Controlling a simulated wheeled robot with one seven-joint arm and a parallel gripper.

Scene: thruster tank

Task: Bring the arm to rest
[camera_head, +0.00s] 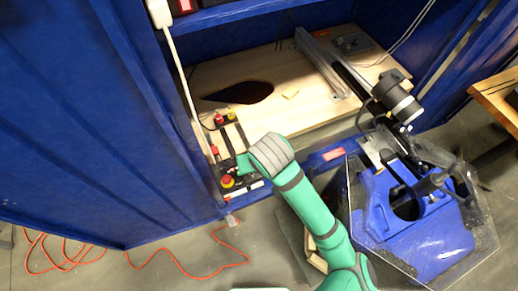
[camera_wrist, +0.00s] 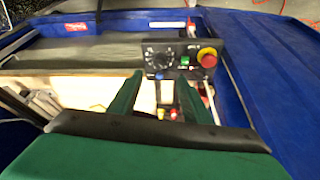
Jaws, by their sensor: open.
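My green arm reaches up from the bottom of the head view and bends over the front edge of the blue cabinet. Its gripper is mostly hidden behind the arm's bend in that view. In the wrist view my gripper (camera_wrist: 158,92) shows two green fingers spread apart with nothing between them. Beyond the fingertips is a control panel (camera_wrist: 181,58) with a black dial, a green button and a red knob on yellow (camera_wrist: 207,57). The panel also shows in the head view (camera_head: 238,185), just left of the arm's bend. I cannot tell whether the fingers touch anything.
A wooden board (camera_head: 270,95) lies inside the blue cabinet (camera_head: 75,110). A clear-walled tank with a blue thruster body (camera_head: 425,235) stands right of my arm. A black cylinder (camera_head: 397,97) is mounted above it. An orange cable (camera_head: 175,262) lies on the floor.

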